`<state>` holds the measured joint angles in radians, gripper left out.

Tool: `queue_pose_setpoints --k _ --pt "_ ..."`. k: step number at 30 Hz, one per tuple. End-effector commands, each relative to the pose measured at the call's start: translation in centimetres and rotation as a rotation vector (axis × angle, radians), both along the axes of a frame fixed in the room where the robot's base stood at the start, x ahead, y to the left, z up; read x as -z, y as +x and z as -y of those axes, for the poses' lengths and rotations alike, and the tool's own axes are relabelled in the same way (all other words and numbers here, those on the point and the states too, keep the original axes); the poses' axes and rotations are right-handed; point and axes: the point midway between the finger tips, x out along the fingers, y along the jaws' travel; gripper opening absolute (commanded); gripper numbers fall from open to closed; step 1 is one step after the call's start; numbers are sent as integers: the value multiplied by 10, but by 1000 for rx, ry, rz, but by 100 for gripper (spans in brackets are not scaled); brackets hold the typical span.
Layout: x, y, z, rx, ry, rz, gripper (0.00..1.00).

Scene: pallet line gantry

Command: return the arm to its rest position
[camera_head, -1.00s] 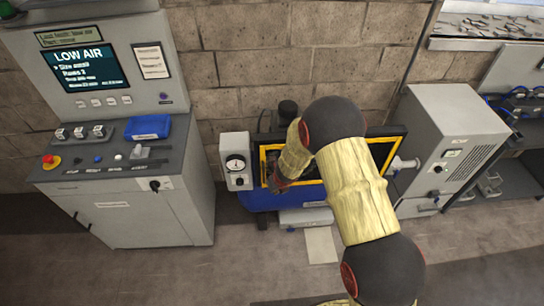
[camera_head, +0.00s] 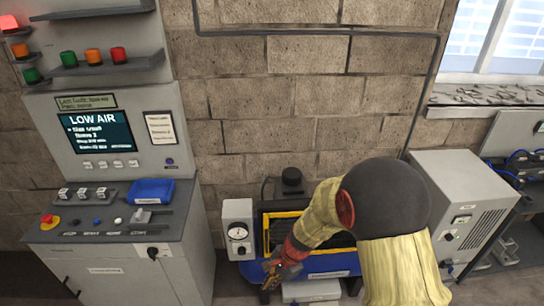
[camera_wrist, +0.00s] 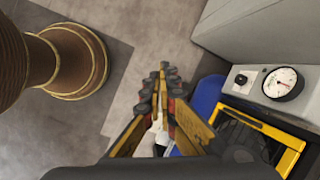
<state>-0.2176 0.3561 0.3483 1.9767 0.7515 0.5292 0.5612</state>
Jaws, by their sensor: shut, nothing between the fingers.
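My gripper (camera_head: 275,274) hangs at the end of my bent arm in the head view, low in front of the yellow-framed blue unit. In the wrist view its black and yellow fingers (camera_wrist: 163,72) come together at the tips with nothing between them. They point over bare grey floor. My yellow-sleeved arm with its dark round joint fills the lower right of the head view and hides part of the blue unit.
A control console (camera_head: 125,258) with a LOW AIR screen (camera_head: 98,132) stands left. A gauge box (camera_head: 238,228) adjoins the yellow frame (camera_head: 264,238). A grey cabinet (camera_head: 462,195) stands right. Open floor (camera_wrist: 130,30) shows beneath the gripper.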

Motion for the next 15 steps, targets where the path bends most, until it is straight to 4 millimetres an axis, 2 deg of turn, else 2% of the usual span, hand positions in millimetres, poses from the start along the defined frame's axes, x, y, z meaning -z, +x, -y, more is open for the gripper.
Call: queue_pose_setpoints --k 1,6,15 --pt "-18 -10 7 -107 -1 35 0" --pt "-72 -49 38 -453 -34 132 0" --pt "-139 -113 103 -869 -162 274 0"
